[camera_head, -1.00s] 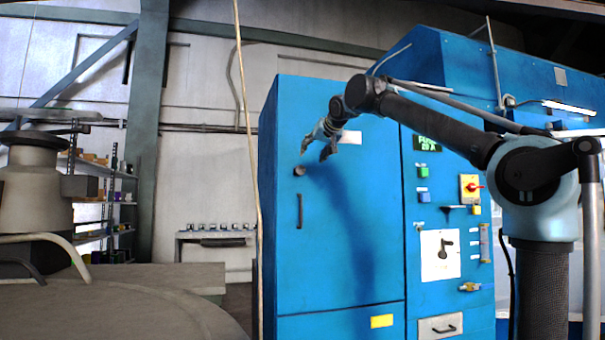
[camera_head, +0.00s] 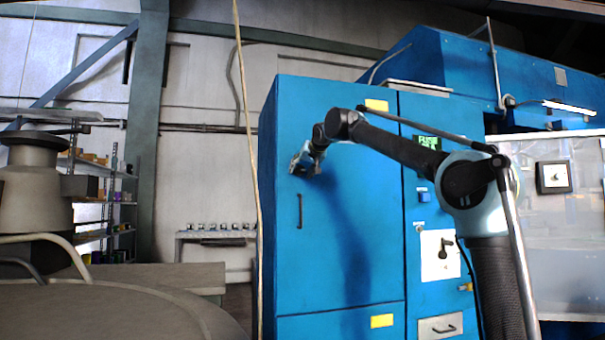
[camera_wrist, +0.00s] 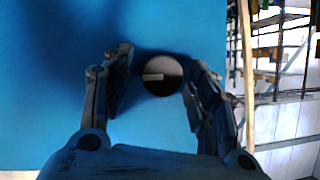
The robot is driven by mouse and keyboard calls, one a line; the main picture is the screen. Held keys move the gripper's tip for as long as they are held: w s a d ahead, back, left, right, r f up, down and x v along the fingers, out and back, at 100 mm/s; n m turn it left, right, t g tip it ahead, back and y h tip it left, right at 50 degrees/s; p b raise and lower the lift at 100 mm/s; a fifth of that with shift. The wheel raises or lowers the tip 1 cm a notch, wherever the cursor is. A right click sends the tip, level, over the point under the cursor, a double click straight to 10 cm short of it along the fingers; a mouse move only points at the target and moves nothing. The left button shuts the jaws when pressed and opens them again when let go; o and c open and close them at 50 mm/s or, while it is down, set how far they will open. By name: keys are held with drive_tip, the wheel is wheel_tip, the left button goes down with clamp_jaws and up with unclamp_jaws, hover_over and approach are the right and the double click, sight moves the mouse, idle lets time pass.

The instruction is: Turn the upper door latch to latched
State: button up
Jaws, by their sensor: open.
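The upper door latch (camera_wrist: 162,76) is a dark round knob with a pale horizontal bar on its face, set in the blue door (camera_head: 345,250). In the wrist view it sits between the two fingers of my gripper (camera_wrist: 160,64), with a finger on each side. The fingers are open, and I see a gap to the knob on the left; contact on the right is hard to tell. In the head view my gripper (camera_head: 299,165) is at the door's upper left and hides the latch.
A dark vertical handle (camera_head: 300,211) is on the door below my gripper. A control panel (camera_head: 440,255) with a switch stands to the right. A thin pale cable (camera_head: 250,140) hangs left of the cabinet. Shelving (camera_wrist: 275,50) shows at the right of the wrist view.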

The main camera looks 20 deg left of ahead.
drive_tip(key=c, duration=1.1)
drive_tip(key=shift+o, duration=0.2)
drive_tip(key=shift+n, duration=0.3)
drive_tip(key=shift+a+n+t+h, duration=0.2)
drive_tip(key=shift+n+t+h, duration=0.3)
drive_tip(key=shift+n+h, duration=0.55)
drive_tip(key=n, duration=0.1)
drive_tip(key=n+t+h, duration=0.1)
drive_tip(key=n, duration=0.1)
drive_tip(key=shift+s+a+f+h, duration=0.1)
drive_tip(key=shift+s+h, duration=0.05)
drive_tip(key=shift+h, duration=0.1)
drive_tip(key=n+t, duration=0.1)
drive_tip(key=n+t+h, duration=0.1)
drive_tip(key=n, duration=0.1)
drive_tip(key=shift+s+a+f+n, duration=0.1)
drive_tip(key=shift+n, duration=0.15)
drive_tip(key=shift+f+n+t+h, duration=0.15)
drive_tip(key=shift+n+t, duration=0.3)
drive_tip(key=shift+n, duration=0.45)
drive_tip(key=shift+r+n+t+h, duration=0.1)
drive_tip(key=shift+n+t+h, duration=0.25)
drive_tip(key=shift+n, duration=0.55)
drive_tip(key=shift+f, duration=0.1)
